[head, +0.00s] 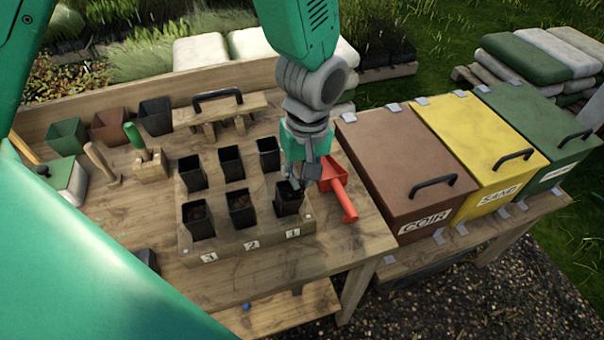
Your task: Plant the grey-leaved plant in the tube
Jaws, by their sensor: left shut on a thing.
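Several square black tubes stand in two rows in a wooden rack (215,252), with labels 3, 2 and 1 along its front. Tube 3 (198,222) and tube 2 (241,211) show brownish fill. My left gripper (297,187) points down at tube 1 (287,201), its fingertips at the tube's rim. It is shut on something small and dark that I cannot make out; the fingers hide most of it. I cannot pick out any grey-leaved plant. My right gripper is not in view.
A red scoop (345,200) lies close right of the gripper. Lidded bins, coir (405,165), sand (480,140) and a green one (540,125), stand further right. Pots (68,137), a green-handled tool (134,136) and a black-handled wooden piece (225,108) stand behind.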

